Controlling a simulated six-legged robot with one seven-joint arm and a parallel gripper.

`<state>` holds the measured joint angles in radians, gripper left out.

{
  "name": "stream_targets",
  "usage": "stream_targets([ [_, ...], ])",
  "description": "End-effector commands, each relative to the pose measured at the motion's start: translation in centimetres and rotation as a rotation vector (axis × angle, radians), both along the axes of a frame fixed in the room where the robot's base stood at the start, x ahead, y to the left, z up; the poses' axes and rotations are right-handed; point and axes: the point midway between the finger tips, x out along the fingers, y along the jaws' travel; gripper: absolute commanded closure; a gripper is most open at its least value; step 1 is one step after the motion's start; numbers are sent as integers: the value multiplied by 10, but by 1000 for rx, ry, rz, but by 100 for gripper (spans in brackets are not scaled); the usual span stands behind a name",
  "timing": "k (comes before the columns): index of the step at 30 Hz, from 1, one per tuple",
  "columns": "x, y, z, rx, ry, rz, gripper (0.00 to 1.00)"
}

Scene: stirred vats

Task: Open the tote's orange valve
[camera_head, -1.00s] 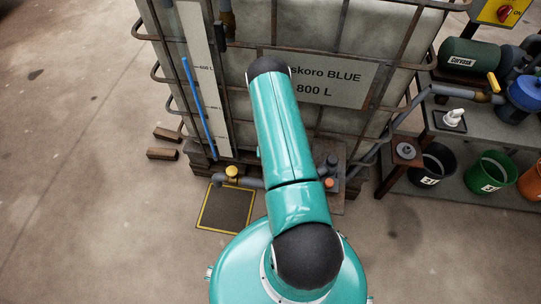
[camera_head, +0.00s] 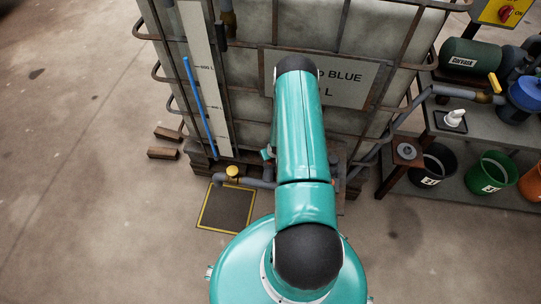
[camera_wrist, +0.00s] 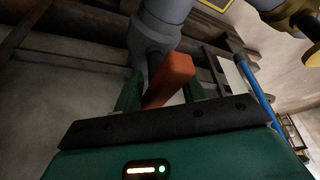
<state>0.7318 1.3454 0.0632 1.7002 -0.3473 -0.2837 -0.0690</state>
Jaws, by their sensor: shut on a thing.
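The tote (camera_head: 246,100) is a caged, pale tank with a "BLUE" label, behind my arm in the head view. The orange valve handle (camera_wrist: 170,79) shows in the wrist view, below a grey valve body (camera_wrist: 158,35). My gripper (camera_wrist: 160,92) is shut on this handle, with one green finger on each side of it. In the head view my arm hides the gripper and most of the valve.
A grey pipe with a yellow valve (camera_head: 232,172) runs left of my arm above a yellow-edged floor grate (camera_head: 227,208). A blue tube (camera_head: 199,108) stands on the tote's front. Buckets (camera_head: 492,172) and a bench are at the right.

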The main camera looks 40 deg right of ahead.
Motion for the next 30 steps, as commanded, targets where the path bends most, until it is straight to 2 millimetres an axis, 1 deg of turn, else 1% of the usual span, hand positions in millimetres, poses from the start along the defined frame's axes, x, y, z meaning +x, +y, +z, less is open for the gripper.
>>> stream_targets([
  [1, 4, 3, 1, 1, -7, 9, 82],
  [5, 4, 3, 1, 1, -6, 9, 82],
  [6, 4, 3, 1, 2, -5, 8, 52],
  [7, 3, 3, 1, 1, -4, 7, 46],
  [8, 3, 3, 0, 2, -4, 7, 44],
  [16, 0, 2, 0, 2, 0, 1, 44],
  [20, -2, 2, 7, 1, 1, 0, 44],
  [23, -7, 3, 19, 1, 1, 0, 44],
  [30, -23, 8, 61, 1, 0, 0, 44],
])
